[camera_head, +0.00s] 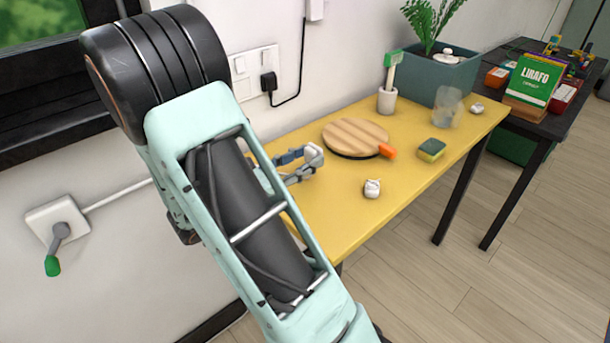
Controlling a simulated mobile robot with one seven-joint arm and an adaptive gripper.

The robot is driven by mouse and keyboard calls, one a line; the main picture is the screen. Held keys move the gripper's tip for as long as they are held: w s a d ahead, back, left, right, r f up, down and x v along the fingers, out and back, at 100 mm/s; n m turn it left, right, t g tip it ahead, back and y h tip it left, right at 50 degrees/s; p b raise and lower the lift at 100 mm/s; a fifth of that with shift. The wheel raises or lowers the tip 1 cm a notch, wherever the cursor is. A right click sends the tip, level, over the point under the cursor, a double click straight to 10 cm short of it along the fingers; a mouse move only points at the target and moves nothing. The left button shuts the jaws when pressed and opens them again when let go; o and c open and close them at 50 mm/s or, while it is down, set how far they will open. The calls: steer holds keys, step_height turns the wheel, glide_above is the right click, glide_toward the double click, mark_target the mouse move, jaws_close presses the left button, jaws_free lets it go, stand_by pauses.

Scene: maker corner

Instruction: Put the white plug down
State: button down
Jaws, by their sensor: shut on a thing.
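My gripper (303,164) is at the left part of the yellow table, with its blue-grey fingers pointing right. It is shut on a small white thing, which I take to be the white plug (315,155). The fingers hide part of the plug. I cannot tell whether the plug touches the table (335,220) or is a little above it. My arm covers the table's left end.
A round wooden board (355,135) with an orange handle lies right of my gripper. A small white object (372,188) sits near the front edge. A sponge (431,149), a clear cup (448,107) and a planter (437,76) stand farther right. Bare tabletop lies before the board.

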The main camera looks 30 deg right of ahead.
mark_target(305, 183)
steer(key=f, duration=0.1)
steer(key=f+b, duration=0.1)
steer(key=f, duration=0.2)
steer(key=shift+w+d, duration=0.35)
steer(key=shift+w, duration=0.05)
steer(key=shift+f, duration=0.1)
steer(key=shift+f+b, duration=0.45)
steer(key=shift+f, duration=0.1)
steer(key=c, duration=1.4)
jaws_free()
steer(key=shift+c, duration=0.2)
steer(key=shift+r, duration=0.35)
steer(key=s+a+p, duration=0.1)
steer(key=a+p, duration=0.1)
steer(key=a, duration=1)
steer(key=shift+s+r+p, duration=0.25)
steer(key=shift+s+p, duration=0.05)
steer(key=shift+s, duration=0.1)
